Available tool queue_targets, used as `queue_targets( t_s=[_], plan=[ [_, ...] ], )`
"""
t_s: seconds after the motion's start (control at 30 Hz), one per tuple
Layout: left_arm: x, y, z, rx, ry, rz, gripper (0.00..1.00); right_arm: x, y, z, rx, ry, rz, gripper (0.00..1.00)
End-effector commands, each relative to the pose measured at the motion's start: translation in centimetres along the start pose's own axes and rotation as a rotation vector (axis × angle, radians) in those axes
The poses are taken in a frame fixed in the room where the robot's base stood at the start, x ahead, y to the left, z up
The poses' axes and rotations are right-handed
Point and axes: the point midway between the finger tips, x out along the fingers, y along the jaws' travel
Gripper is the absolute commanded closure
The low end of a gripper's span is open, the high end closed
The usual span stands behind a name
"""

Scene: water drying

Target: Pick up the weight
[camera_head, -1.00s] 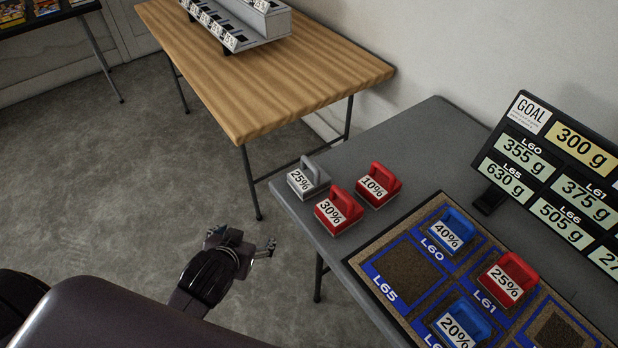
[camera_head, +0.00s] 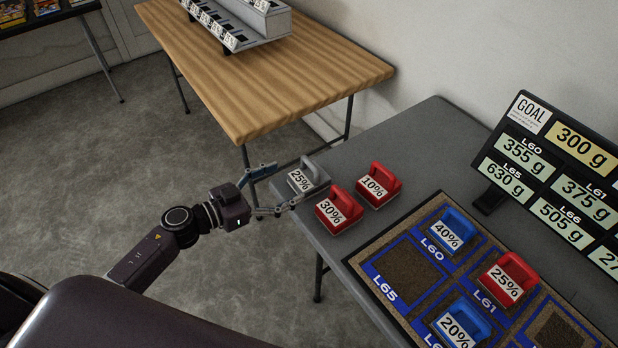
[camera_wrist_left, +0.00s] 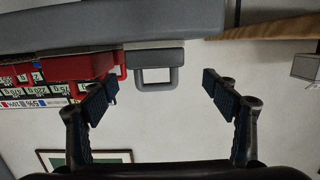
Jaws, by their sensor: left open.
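The grey weight marked 25% (camera_head: 308,180) sits at the near left corner of the dark grey table (camera_head: 425,140). In the left wrist view, which looks upside down, the grey weight (camera_wrist_left: 155,56) shows with its loop handle between my fingers in the picture. My left gripper (camera_head: 282,184) is open and empty, just left of the grey weight, with one fingertip close to the red 30% weight (camera_head: 338,212). It also shows open in the left wrist view (camera_wrist_left: 160,88). I cannot tell whether a finger touches a weight. My right gripper is not in view.
A red 10% weight (camera_head: 379,186) stands behind the 30% one. A board (camera_head: 404,268) holds blue 40% and 20% weights and a red 25% weight. A goal sign (camera_head: 560,165) stands behind. A wooden table (camera_head: 270,80) stands further back.

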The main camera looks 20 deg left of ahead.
Motion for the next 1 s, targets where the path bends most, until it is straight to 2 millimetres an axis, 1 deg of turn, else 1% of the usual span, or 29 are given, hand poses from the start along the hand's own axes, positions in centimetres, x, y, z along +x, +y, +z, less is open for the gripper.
queue_targets(
  t_s=[0.27,0.5,0.6,0.87,1.0],
  plan=[
    [3.0,0.3,0.1,-0.004,0.001,0.008,0.2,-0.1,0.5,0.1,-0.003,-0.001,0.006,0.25],
    [6.5,0.6,0.5,-0.004,0.002,0.007,0.2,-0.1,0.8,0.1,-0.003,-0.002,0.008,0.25],
    [7.4,0.7,0.6,-0.004,0.001,0.007,0.2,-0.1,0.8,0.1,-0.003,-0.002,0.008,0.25],
    [7.6,0.7,0.7,-0.003,-0.001,0.007,0.2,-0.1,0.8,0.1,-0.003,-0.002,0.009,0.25],
    [7.6,0.7,0.6,-0.003,-0.001,0.007,0.35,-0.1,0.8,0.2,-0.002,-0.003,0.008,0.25]
  ],
)
